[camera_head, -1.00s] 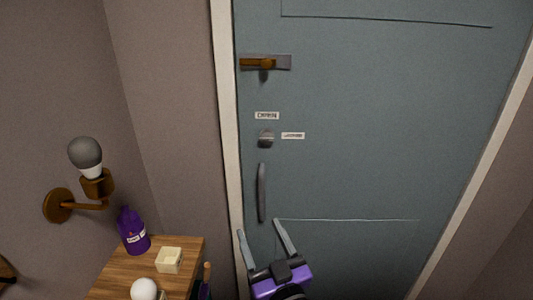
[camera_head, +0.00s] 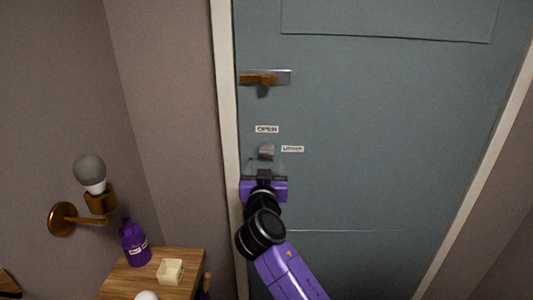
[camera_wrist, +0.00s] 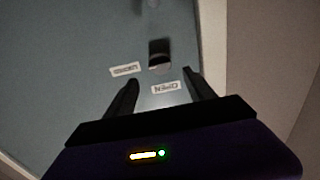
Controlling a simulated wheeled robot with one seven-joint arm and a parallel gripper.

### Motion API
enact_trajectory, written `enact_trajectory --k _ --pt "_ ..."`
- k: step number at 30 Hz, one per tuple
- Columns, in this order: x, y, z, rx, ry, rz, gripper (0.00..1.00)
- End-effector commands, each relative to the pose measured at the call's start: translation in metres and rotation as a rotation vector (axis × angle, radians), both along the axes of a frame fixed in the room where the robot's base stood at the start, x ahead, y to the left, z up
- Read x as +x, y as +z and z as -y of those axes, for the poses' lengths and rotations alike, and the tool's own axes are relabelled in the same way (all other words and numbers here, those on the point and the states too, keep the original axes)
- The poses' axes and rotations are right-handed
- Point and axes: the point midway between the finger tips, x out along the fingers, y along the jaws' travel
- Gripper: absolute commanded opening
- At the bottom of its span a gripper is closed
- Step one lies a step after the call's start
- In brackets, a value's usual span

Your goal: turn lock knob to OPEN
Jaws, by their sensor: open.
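The small grey lock knob (camera_head: 266,151) is on the blue-grey door, below the OPEN label (camera_head: 267,129) and left of the LOCKED label (camera_head: 292,149). In the wrist view the knob (camera_wrist: 160,56) appears ahead, between the lines of my two dark fingers, with the OPEN label (camera_wrist: 165,87) and the LOCKED label (camera_wrist: 125,69) beside it. My gripper (camera_head: 265,166) is open and empty, just below the knob in the head view. Whether a finger touches the knob cannot be told. The knob's exact turn is unclear.
A brass latch (camera_head: 260,79) on a grey plate is higher on the door (camera_head: 390,130). A wall lamp (camera_head: 90,185) is at left. A wooden table (camera_head: 188,262) holds a purple bottle (camera_head: 134,245) and a cream box (camera_head: 170,271). My arm hides the door's lower left.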

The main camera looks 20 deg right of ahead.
Motion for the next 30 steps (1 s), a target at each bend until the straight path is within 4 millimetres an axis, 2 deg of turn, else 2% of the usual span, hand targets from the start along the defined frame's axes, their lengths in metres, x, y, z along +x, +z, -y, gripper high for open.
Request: enact_trajectory --k 16,22,30 --pt "0.062 0.002 0.02 -0.004 0.002 0.001 0.63" --pt "0.07 0.001 0.023 -0.002 0.002 0.0 0.63" --pt "0.071 0.0 0.023 -0.002 0.003 0.0 0.63"
